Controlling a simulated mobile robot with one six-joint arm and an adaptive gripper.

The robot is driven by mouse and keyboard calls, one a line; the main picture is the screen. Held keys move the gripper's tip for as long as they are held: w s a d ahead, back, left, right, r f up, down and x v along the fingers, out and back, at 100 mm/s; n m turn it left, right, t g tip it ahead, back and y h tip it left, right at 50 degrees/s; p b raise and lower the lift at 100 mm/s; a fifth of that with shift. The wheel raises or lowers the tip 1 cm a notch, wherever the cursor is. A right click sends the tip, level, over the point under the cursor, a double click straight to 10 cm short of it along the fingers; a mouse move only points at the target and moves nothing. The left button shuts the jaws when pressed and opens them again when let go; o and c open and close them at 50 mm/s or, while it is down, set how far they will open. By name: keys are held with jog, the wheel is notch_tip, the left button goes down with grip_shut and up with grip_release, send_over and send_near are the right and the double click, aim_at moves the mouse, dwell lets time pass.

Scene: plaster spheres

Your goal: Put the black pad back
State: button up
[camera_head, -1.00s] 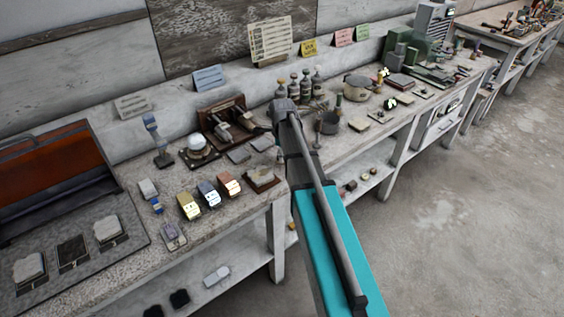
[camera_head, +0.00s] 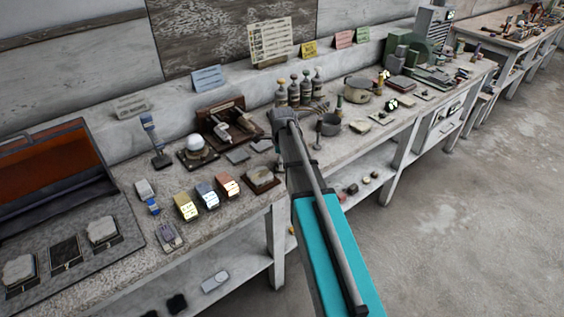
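Two small black pads lie on the lower shelf at the bottom left, one (camera_head: 177,303) whole and the other (camera_head: 151,314) partly cut off by the frame edge. A dark square (camera_head: 66,253) sits between two white pads (camera_head: 102,231) in the open case (camera_head: 120,262) on the bench. I cannot tell whether this square is a black pad or an empty dark recess. My arm reaches up from the bottom centre over the bench's front edge. Its far end hides my gripper, so I cannot see its fingers or anything in them.
Yellow, blue and red blocks (camera_head: 228,185) stand on the bench (camera_head: 118,283) left of my arm. A white ball (camera_head: 195,143) on a stand and a wooden rack (camera_head: 222,105) are behind them. Bottles, a pot (camera_head: 357,88) and a green machine are further right. The floor at right is clear.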

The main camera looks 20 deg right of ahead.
jog(key=o, duration=0.3)
jog(key=shift+o, duration=0.2)
jog(key=shift+r, duration=0.2)
notch_tip(320, 180, up, 12)
jog(key=p, duration=1.2)
jog(key=shift+s, duration=0.1)
dwell(0.7)
